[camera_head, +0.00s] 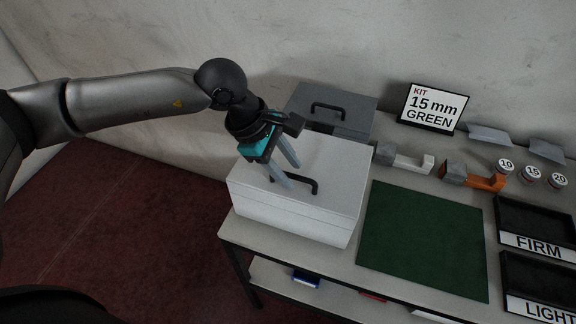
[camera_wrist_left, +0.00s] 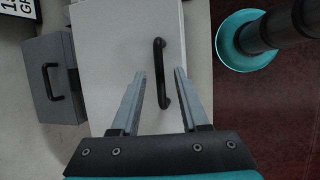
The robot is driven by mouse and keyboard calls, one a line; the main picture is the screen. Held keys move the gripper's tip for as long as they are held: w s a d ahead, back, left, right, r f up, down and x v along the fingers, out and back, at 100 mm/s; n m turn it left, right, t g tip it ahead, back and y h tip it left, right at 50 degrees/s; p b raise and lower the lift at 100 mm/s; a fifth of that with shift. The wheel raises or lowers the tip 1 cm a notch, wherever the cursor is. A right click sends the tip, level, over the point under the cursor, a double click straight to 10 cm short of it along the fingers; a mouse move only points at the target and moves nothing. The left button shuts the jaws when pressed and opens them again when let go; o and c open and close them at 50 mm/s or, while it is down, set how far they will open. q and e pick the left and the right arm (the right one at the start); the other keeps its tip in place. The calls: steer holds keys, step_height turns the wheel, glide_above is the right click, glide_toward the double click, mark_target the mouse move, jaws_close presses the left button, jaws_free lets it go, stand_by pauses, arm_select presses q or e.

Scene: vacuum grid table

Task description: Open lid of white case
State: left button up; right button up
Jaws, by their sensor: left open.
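The white case (camera_head: 296,215) stands at the left end of the table with its lid (camera_head: 330,165) shut. A black bar handle (camera_head: 306,184) sits on top of the lid. My left gripper (camera_head: 288,175) is open and points down over the lid beside the handle. In the left wrist view the white case (camera_wrist_left: 115,55) fills the middle. There the handle (camera_wrist_left: 160,75) lies ahead of and between the spread fingers (camera_wrist_left: 158,78). I cannot tell whether the fingers touch the lid. My right gripper does not show.
A grey case (camera_head: 352,103) with a black handle stands behind the white case. A green mat (camera_head: 425,240) lies to the right. Beyond are a kit sign (camera_head: 433,107), white and orange tools, round numbered containers and black trays (camera_head: 540,270). A lower shelf holds small items.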

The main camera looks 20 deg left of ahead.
arm_select(q)
jaws_close()
stand_by(0.3)
stand_by(1.1)
